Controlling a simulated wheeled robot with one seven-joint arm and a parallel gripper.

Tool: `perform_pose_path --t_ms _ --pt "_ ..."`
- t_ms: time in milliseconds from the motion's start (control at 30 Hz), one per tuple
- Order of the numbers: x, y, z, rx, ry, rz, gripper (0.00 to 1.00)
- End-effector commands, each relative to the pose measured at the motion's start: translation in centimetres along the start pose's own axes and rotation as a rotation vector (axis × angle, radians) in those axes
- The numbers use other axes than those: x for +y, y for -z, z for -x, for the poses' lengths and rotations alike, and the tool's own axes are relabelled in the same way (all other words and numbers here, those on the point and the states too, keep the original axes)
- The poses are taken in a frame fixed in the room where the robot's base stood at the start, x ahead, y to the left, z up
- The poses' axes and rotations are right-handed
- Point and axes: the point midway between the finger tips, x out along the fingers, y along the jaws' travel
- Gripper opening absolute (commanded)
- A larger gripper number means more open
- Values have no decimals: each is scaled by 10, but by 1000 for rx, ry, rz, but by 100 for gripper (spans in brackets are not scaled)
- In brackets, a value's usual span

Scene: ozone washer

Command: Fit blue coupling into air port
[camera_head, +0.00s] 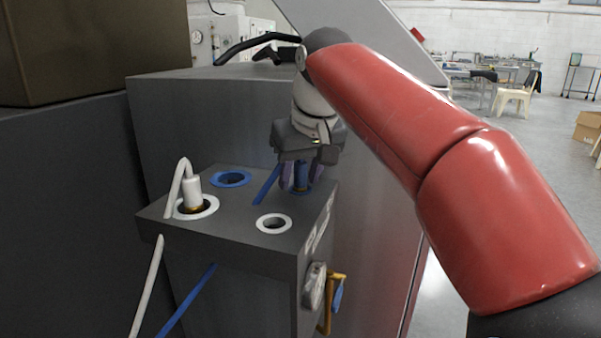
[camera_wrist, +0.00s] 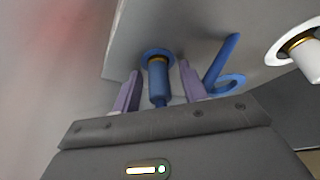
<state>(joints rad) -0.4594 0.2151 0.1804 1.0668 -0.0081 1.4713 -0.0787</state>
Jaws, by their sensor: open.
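The blue coupling (camera_wrist: 158,88) stands in a blue-ringed port (camera_wrist: 150,53) in the wrist view, with a brass band showing where it meets the port. In the head view the coupling (camera_head: 302,177) is partly hidden by my gripper (camera_head: 301,184). My gripper is open, its two purple fingers (camera_wrist: 130,92) on either side of the coupling, with visible gaps in the wrist view. A second blue-ringed port (camera_head: 231,178) is empty at the back left of the box top. I cannot tell from labels which port is for air.
A white coupling (camera_head: 193,188) with a white hose sits in a white-ringed port at the left. Another white-ringed port (camera_head: 273,223) is empty at the front. A blue hose (camera_head: 266,185) runs close beside my gripper. A grey cabinet (camera_head: 225,115) stands behind the box.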

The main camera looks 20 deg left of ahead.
Motion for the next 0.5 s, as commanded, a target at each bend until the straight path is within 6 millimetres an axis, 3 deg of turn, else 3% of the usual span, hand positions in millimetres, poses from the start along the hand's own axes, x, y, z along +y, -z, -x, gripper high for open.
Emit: perform_pose_path --t_ms 167,500 --pt "0 1 10 1 0 0 43" --pt "0 2 80 4 -1 0 43"
